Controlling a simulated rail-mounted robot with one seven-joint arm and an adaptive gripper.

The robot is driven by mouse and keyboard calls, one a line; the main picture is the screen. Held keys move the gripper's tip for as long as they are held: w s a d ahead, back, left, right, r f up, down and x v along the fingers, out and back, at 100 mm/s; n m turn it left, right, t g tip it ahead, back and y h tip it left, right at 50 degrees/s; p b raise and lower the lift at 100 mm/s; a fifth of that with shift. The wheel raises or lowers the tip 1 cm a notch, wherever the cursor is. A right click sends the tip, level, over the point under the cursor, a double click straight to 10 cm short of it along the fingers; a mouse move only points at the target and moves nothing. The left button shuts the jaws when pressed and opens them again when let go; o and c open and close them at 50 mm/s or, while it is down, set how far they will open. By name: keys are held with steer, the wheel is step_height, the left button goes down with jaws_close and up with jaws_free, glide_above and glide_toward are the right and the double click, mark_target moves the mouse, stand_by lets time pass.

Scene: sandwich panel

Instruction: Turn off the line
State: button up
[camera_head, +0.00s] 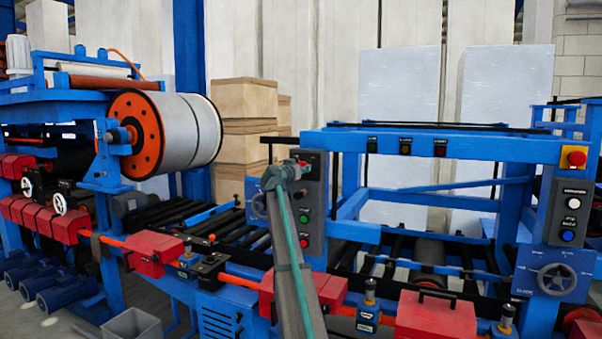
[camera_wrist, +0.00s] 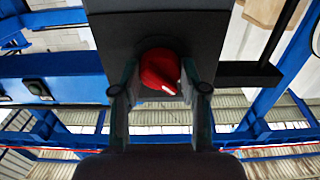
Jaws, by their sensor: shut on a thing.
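A red rotary knob (camera_wrist: 158,67) with a white pointer mark sits on a dark grey control box (camera_wrist: 110,30) in the wrist view. The white mark points down and to the right. My gripper (camera_wrist: 159,82) has one finger on each side of the knob and is shut on it.
A second box at the right has a red mushroom button (camera_head: 577,157) on yellow, with a handwheel (camera_head: 557,279) below. Blue frame rails (camera_head: 440,145) and a roller line surround the control box. A large roll (camera_head: 185,131) stands at the left.

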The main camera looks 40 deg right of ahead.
steer(key=o, duration=1.1)
steer(key=shift+o, duration=0.2)
steer(key=shift+s+a, duration=0.1)
steer(key=v, duration=1.2)
